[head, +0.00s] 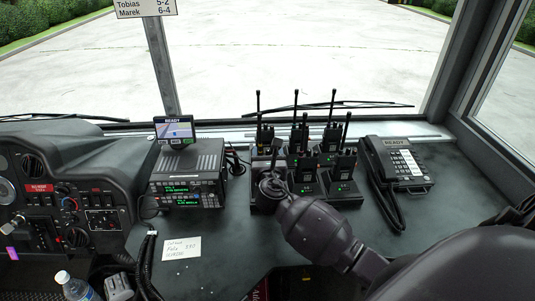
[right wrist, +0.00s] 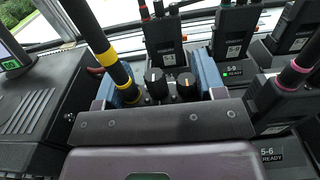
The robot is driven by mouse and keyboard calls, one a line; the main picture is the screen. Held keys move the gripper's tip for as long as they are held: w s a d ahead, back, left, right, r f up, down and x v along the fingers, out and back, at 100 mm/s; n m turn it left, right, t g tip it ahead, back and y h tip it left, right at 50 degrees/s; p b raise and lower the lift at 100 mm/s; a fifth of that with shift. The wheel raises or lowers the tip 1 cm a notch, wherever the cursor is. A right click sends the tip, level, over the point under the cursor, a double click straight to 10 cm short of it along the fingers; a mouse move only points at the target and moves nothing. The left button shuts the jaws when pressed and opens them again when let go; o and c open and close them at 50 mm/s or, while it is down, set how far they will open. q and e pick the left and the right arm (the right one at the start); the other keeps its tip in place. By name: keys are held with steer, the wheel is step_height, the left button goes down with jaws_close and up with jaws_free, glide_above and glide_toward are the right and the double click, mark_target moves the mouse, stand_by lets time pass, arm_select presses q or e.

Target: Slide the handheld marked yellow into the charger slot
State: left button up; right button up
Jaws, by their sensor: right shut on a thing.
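The handheld marked yellow (right wrist: 122,75) has a black antenna with yellow bands and two round knobs on top. My right gripper (right wrist: 165,88) is shut on it, with a blue-grey finger on either side of its body. In the head view my right gripper (head: 268,187) is at the front left of the charger (head: 343,195), pointing down, and hides most of this handheld. The handheld's lower end is hidden in both views, so I cannot tell whether it is in a slot. My left gripper is not in view.
Several other handhelds (head: 301,135) stand in the charger, behind and to the right. A radio console (head: 190,172) with a small screen (head: 175,130) stands at the left. A desk phone (head: 397,165) is at the right. A note (head: 181,248) lies on the counter, whose front is mostly clear.

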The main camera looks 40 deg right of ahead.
steer(key=shift+f, duration=0.15)
stand_by(0.3)
steer(key=o, duration=1.4)
steer(key=shift+f, duration=0.1)
steer(key=shift+s, duration=0.1)
steer(key=v, duration=1)
steer(key=shift+s+a+p, duration=0.2)
steer(key=shift+s+p, duration=0.05)
steer(key=shift+p, duration=0.1)
